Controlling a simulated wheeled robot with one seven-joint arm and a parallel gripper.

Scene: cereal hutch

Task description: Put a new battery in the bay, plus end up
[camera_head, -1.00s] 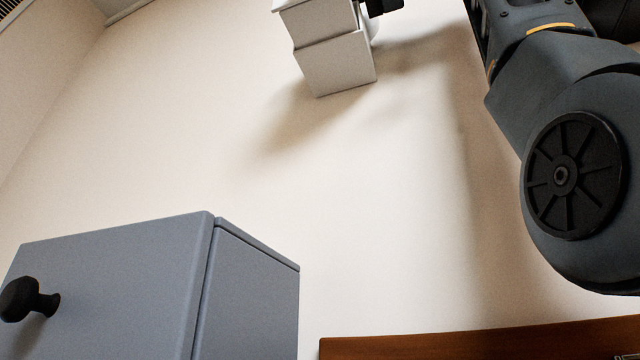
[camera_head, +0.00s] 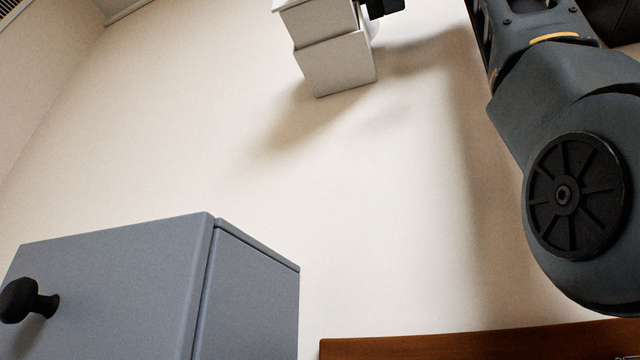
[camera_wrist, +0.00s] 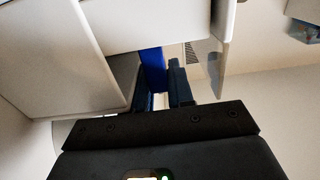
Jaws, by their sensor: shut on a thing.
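My gripper (camera_wrist: 158,88) is in the wrist view, its dark fingers reaching up among white panels. It is shut on a bright blue piece (camera_wrist: 153,66), which looks like the battery. Its ends, and so which one is plus, cannot be made out. A white housing (camera_wrist: 60,50) surrounds the fingers on the left and above, with a thin white flap (camera_wrist: 228,40) at the right. The bay itself cannot be made out. In the head view a white box (camera_head: 336,66) hangs on the wall at the top, with a small black part at its right, cut by the frame.
A grey-blue cabinet (camera_head: 110,290) with a black knob (camera_head: 24,300) stands at lower left in the head view. A brown wooden edge (camera_head: 480,342) runs along the lower right. The pale wall between is bare. A small grey-and-white thing (camera_wrist: 304,30) shows at upper right in the wrist view.

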